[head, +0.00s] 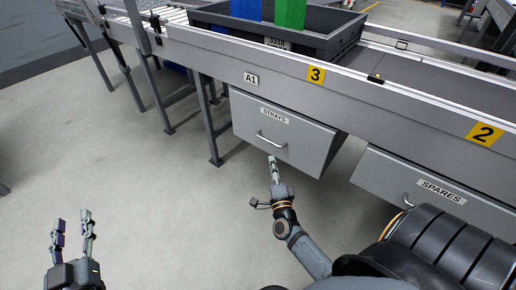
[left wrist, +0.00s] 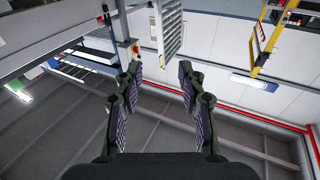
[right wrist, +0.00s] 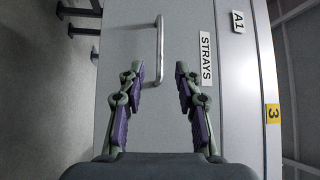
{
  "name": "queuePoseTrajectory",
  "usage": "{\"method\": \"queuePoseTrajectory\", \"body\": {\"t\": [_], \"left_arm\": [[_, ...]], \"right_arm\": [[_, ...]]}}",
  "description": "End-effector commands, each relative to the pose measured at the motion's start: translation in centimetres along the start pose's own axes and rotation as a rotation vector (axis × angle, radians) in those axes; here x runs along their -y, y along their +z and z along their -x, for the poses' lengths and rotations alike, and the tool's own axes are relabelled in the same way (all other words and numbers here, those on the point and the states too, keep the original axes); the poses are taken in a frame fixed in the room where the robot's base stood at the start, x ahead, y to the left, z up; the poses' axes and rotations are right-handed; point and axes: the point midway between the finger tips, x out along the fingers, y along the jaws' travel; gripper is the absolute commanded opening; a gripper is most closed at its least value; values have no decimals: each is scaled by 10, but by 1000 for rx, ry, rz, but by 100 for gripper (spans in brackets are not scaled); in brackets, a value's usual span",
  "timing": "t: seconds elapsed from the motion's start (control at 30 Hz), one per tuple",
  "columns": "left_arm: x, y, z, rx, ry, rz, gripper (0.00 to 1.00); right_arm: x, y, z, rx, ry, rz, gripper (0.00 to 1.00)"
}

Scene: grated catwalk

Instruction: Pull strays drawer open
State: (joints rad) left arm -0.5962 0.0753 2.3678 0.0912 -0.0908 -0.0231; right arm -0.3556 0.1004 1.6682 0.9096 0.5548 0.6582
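The strays drawer (head: 300,147) is a grey box front under the conveyor, labelled STRAYS, and looks shut. Its silver bar handle (head: 270,141) is on the front; in the right wrist view the handle (right wrist: 159,50) lies ahead of the fingertips, between their lines. My right gripper (head: 274,162) is just below and in front of the handle. In the right wrist view its fingers are apart with nothing between them. My left gripper (head: 73,218) is at the lower left over bare floor, its fingers apart and empty, far from the drawer.
A second drawer labelled SPARES (head: 440,195) hangs to the right. A grey crate (head: 290,42) with blue and green items stands on the conveyor above. Conveyor legs (head: 208,125) stand left of the strays drawer. The floor (head: 160,200) in front is clear.

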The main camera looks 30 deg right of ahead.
Motion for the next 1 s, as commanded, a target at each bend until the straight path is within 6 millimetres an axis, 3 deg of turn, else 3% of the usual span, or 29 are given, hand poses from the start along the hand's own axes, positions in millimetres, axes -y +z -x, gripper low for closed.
{"method": "queuePoseTrajectory", "body": {"t": [0.17,0.4,0.6,0.8,1.0], "left_arm": [[0,-25,-3,-101,0,-8,40],[-1,-84,1,-349,3,-28,40],[-3,-126,12,-527,8,-41,40],[-5,-145,21,-615,11,-47,40],[-5,-148,22,-627,11,-48,40]], "right_arm": [[1,0,-26,1,-4,2,34],[0,1,-68,2,-2,3,34],[-1,1,-92,2,0,4,34],[0,1,-102,2,1,4,34],[0,1,-103,2,1,4,34]]}}
